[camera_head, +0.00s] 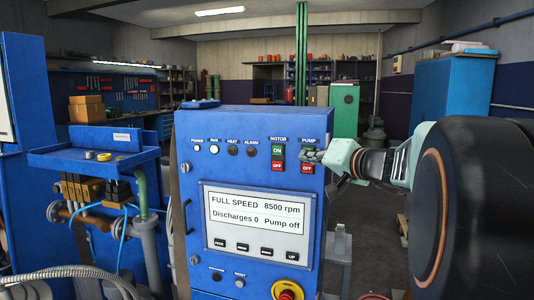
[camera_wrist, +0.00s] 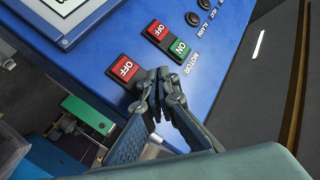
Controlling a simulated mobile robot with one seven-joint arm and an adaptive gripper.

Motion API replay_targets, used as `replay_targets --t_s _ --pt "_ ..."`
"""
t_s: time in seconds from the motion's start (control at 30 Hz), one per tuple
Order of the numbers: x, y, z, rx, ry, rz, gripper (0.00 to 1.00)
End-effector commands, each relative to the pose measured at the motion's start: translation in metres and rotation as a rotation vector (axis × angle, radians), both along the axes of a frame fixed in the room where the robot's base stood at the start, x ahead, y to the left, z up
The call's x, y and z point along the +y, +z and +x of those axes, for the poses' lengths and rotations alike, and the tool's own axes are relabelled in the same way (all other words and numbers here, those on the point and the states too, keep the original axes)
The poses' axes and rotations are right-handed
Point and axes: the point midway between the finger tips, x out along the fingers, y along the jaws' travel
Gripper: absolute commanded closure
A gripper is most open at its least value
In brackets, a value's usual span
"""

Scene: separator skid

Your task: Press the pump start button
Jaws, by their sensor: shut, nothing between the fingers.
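The blue control panel (camera_head: 190,130) faces me, with a PUMP switch pair at its upper right. The red pump OFF button (camera_head: 307,167) shows below my gripper (camera_head: 306,155); it also shows in the wrist view (camera_wrist: 124,68). The green pump start button is hidden behind my fingers in both views. My gripper is shut and empty, its fingertips (camera_wrist: 158,76) at the hidden button's place. I cannot tell whether they touch it. The display (camera_head: 258,222) reads "FULL SPEED 8500 rpm", "Discharges 0", "Pump off".
The motor ON button (camera_head: 278,151) and motor OFF button (camera_head: 278,166) sit just left of the pump pair. Indicator lamps (camera_head: 232,151) run further left. A red emergency knob (camera_head: 287,291) is at the bottom.

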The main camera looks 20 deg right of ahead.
Motion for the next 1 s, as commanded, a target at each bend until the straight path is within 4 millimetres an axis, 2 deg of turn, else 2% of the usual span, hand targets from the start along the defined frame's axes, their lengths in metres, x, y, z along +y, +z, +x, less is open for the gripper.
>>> replay_targets --t_s 1.0 --pt "-0.0058 -0.0005 0.0088 0.0 0.0 0.0 1.0"
